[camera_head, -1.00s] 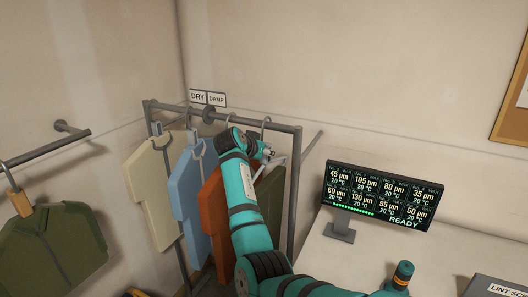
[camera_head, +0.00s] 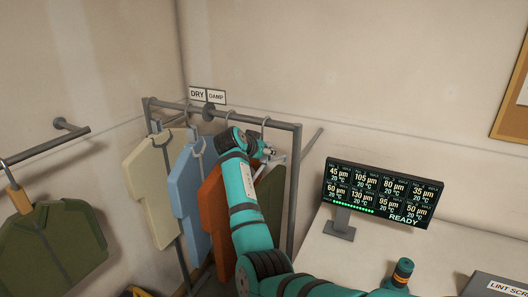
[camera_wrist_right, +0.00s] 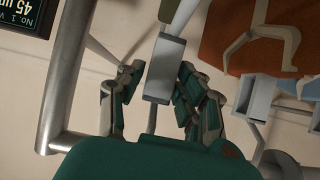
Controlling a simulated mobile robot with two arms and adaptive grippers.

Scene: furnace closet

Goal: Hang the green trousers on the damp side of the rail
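A dark green garment (camera_head: 271,196), which I take for the green trousers, hangs from the rail (camera_head: 249,119) near its right end, right of the round divider (camera_head: 208,113), on the side under the DAMP sign (camera_head: 217,98). It is partly hidden behind my right arm. My right gripper (camera_head: 270,156) is at the top of this garment. In the right wrist view its fingers (camera_wrist_right: 159,82) are apart, with a grey hanger block (camera_wrist_right: 166,69) between them. A gap shows at the left finger; the right finger is close to the block. My left gripper is out of view.
An orange garment (camera_head: 212,205) hangs just left of the green one. Blue (camera_head: 187,180) and cream (camera_head: 152,190) garments hang left of the divider, by the DRY sign (camera_head: 197,93). A green jacket (camera_head: 48,240) hangs at far left. A display (camera_head: 380,195) stands right.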

